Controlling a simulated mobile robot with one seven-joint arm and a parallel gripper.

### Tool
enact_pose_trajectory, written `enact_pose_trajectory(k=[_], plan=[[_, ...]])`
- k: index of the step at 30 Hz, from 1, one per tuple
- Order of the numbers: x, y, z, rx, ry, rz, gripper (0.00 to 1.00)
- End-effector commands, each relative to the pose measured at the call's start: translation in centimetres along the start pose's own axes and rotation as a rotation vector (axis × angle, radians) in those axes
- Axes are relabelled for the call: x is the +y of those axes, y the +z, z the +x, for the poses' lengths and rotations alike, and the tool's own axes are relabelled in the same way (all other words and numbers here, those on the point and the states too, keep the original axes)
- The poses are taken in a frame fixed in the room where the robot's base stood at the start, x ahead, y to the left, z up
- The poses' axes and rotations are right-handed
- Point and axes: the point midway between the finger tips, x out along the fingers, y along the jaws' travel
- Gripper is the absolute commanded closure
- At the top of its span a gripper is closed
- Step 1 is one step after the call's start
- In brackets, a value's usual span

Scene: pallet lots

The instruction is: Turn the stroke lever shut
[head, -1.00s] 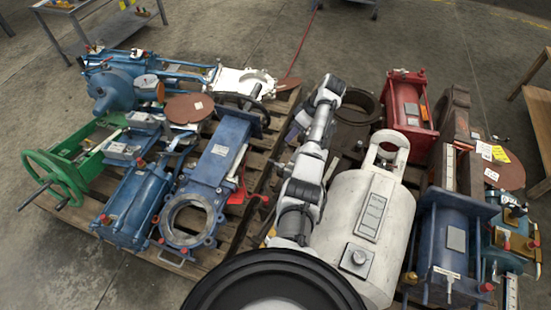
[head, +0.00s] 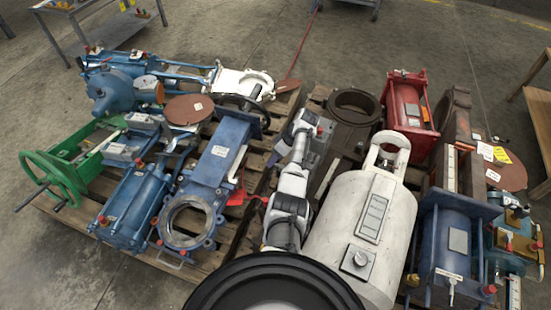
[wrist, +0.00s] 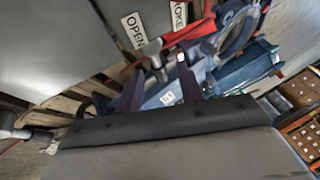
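In the wrist view my gripper (wrist: 161,84) shows two dark fingers standing apart, with nothing clearly held between them. Just beyond the fingertips is a dark grey part (wrist: 151,50) with a small pale-tipped end (wrist: 181,57), which may be the stroke lever; I cannot be sure. Tags reading OPEN (wrist: 133,30) and YOKE (wrist: 179,14) sit above it. I cannot tell whether the fingers touch this part. In the head view my arm hides the gripper and the lever is not clearly seen.
A large grey surface (wrist: 60,45) fills the wrist view's upper left. The blue gate valve (head: 212,165) lies left of my arm, a white tank (head: 350,240) close on its right, and a red cylinder (head: 408,105) farther right. Crowded pallets leave little room; bare floor (head: 230,30) lies behind.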

Motion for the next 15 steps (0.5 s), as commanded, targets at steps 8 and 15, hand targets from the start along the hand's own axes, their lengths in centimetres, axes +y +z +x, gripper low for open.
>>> enact_pose_trajectory(k=[8,15], plan=[[-0.01,0.02,0.04,0.000,0.000,0.000,0.67],[0.00,0.02,0.02,0.000,0.000,0.000,0.99]])
